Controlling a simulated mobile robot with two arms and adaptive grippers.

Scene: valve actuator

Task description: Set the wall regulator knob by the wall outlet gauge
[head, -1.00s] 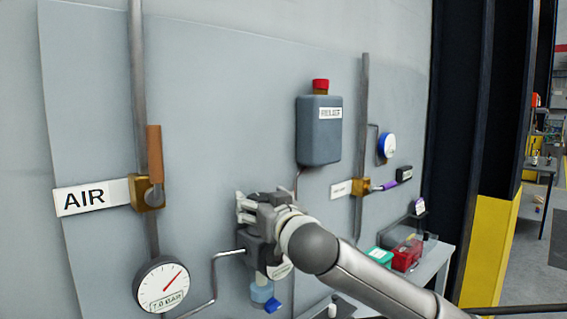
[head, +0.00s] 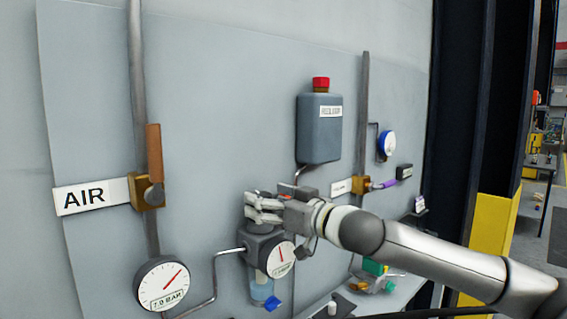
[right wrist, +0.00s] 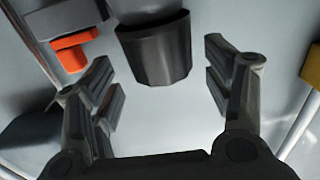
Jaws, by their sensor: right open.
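The wall regulator, a dark grey body (head: 258,247), hangs on the panel with a clear blue-tinted bowl below it. Its round white outlet gauge (head: 281,259) faces out on its front; the needle shows, but the reading is too small to tell. My right gripper (head: 263,208) is open just above the regulator body, fingers toward the left. In the right wrist view a black knob (right wrist: 155,48) lies between the open fingers of the right gripper (right wrist: 158,78), with a gap on both sides. My left gripper is out of view.
A larger gauge (head: 163,284) marked 7.0 BAR and the AIR sign (head: 91,196) are at left. A grey bottle (head: 319,130) with a red cap hangs above my right arm. A blue-rimmed gauge (head: 387,145) is farther right. A bench (head: 402,290) stands below.

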